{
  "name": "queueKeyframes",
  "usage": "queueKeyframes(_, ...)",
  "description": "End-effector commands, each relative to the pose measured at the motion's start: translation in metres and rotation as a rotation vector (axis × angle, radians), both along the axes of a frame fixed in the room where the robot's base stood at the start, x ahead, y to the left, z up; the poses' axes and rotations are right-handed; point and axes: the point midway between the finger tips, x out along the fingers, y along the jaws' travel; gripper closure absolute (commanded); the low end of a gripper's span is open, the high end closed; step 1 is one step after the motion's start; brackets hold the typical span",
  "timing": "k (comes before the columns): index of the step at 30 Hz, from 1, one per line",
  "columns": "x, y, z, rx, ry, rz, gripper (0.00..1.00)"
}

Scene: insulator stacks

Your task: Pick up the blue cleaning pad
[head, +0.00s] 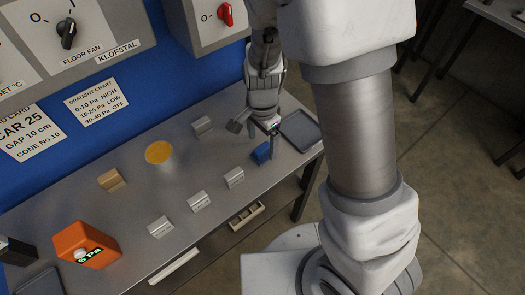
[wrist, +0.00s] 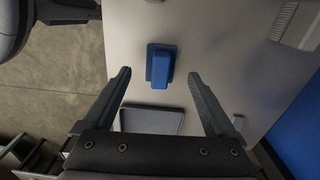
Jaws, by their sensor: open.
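The blue cleaning pad (head: 262,153) is a small blue block with a raised top part. It lies on the grey metal table near its right end, just left of a grey tray (head: 301,131). In the wrist view the pad (wrist: 160,67) shows whole, with nothing covering it. My gripper (head: 253,128) is over the right end of the table, close to the pad. In the wrist view my gripper (wrist: 160,74) has its two fingers wide apart and empty, with the pad in line between and beyond the fingertips. I see no contact with it.
Several pale ridged blocks (head: 199,202) stand on the table, one behind the pad's left. A cup with an orange-yellow top (head: 159,153), a tan block (head: 111,180) and an orange meter (head: 87,245) are farther left. A blue wall (head: 208,78) with control panels rises behind.

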Motion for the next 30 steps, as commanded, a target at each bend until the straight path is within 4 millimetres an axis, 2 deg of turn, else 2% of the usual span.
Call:
queueKeyframes(1, 0.001, -0.002, -0.012, -0.002, 0.003, -0.002, 0.09)
queueKeyframes(5, 0.001, -0.002, -0.03, -0.001, 0.003, -0.001, 0.09)
queueKeyframes(13, 0.002, -0.001, -0.033, 0.0, 0.0, 0.0, 0.09)
queueKeyframes(28, 0.002, -0.001, -0.033, 0.0, 0.0, 0.0, 0.99)
queueKeyframes(30, 0.002, -0.001, -0.033, 0.0, 0.0, 0.0, 1.0)
